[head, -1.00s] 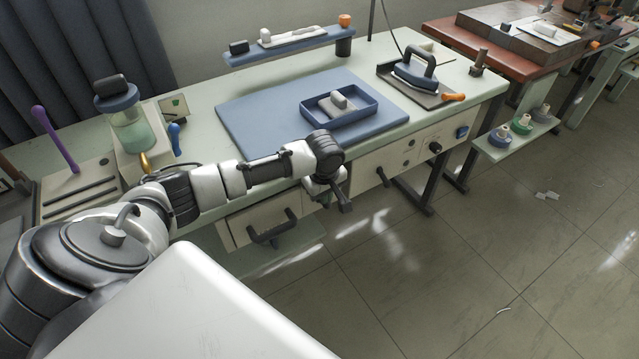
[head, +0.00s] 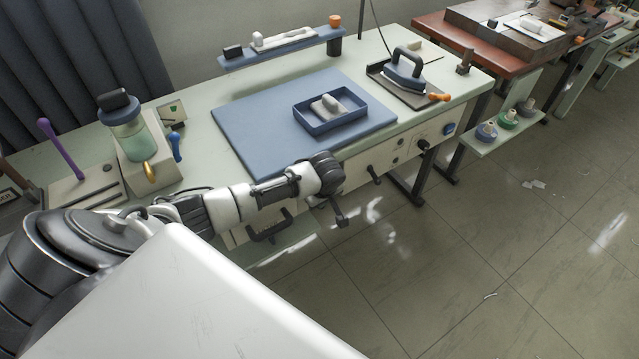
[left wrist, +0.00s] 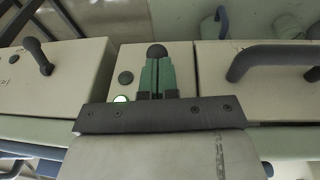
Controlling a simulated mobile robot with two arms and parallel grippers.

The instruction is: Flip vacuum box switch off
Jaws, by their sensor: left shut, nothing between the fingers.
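The table's cream front panel (head: 378,158) carries black knobs, levers and a blue button (head: 448,129). I cannot tell for sure which control is the vacuum box switch. In the left wrist view my left gripper (left wrist: 157,62), with green fingers, is shut and empty. A black ball knob (left wrist: 157,50) shows right at its fingertips; I cannot tell whether they touch. My right gripper is out of view.
A black lever (left wrist: 38,56) and a drawer handle (left wrist: 265,62) stick out on either side of the fingers. On the table are a blue mat (head: 240,115), a blue tray (head: 300,118) and an iron (head: 405,72). The floor at right is mostly clear.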

